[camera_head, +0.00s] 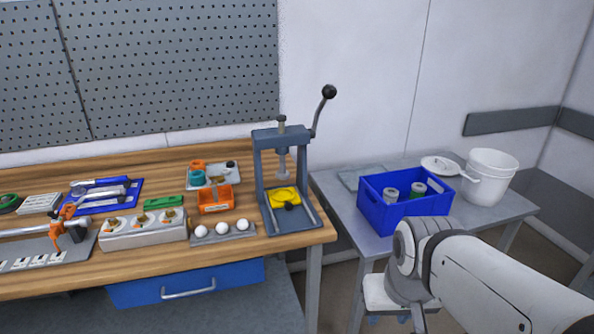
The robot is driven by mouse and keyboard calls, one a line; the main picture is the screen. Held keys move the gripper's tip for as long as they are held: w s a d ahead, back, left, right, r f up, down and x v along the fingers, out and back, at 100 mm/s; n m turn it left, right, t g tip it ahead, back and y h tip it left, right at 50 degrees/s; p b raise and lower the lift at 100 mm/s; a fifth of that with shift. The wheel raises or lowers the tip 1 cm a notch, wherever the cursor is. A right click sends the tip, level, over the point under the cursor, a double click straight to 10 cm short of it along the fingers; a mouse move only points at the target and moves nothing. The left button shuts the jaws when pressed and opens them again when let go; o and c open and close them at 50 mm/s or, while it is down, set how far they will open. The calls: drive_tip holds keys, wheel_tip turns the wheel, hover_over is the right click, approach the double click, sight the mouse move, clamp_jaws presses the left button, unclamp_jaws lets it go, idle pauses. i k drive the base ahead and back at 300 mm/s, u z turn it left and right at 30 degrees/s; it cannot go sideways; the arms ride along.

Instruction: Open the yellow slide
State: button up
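The yellow slide (284,196) sits low in the frame of a grey lever press (258,180) at the right end of the wooden bench. A small black knob (290,207) is at its front. The press's plunger hangs above the slide with a visible space between them. The slide appears within the press base; I cannot tell how far out it is. My white arm enters from the lower right and bends down in front of the grey side table, well away from the press. My gripper's fingers do not show clearly; its end is at or below the lower edge.
The press lever with a black ball (329,91) rises to the upper right. White balls on a grey holder (223,233) and an orange box (215,198) stand left of the press. A blue crate (405,207) and white bucket (490,178) are on the side table.

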sight(284, 197)
drive_tip(key=u, duration=0.1)
drive_tip(key=i, duration=0.85)
drive_tip(key=u, duration=0.45)
